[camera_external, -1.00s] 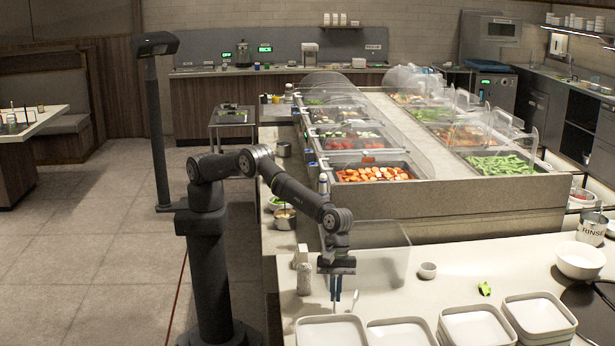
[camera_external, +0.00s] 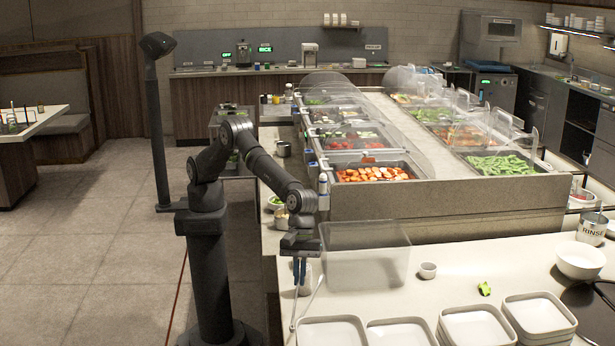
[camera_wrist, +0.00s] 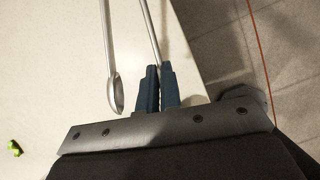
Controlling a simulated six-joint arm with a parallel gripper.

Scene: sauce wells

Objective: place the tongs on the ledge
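The tongs (camera_external: 308,304) are thin, silver and spread in a V, with the joined end low near the white plates. My gripper (camera_external: 299,271) is shut on one tong arm and points down over the left end of the pale counter (camera_external: 455,258). In the wrist view, my blue fingertips (camera_wrist: 161,72) close around one arm of the tongs (camera_wrist: 107,38); the other arm ends in a spoon-shaped tip to the left. The far end of the tongs is outside the wrist view. I cannot tell which surface is the ledge.
A clear bin (camera_external: 364,268) stands just right of my gripper. Stacked white plates (camera_external: 331,331) line the counter's front. The counter's left edge drops to the floor.

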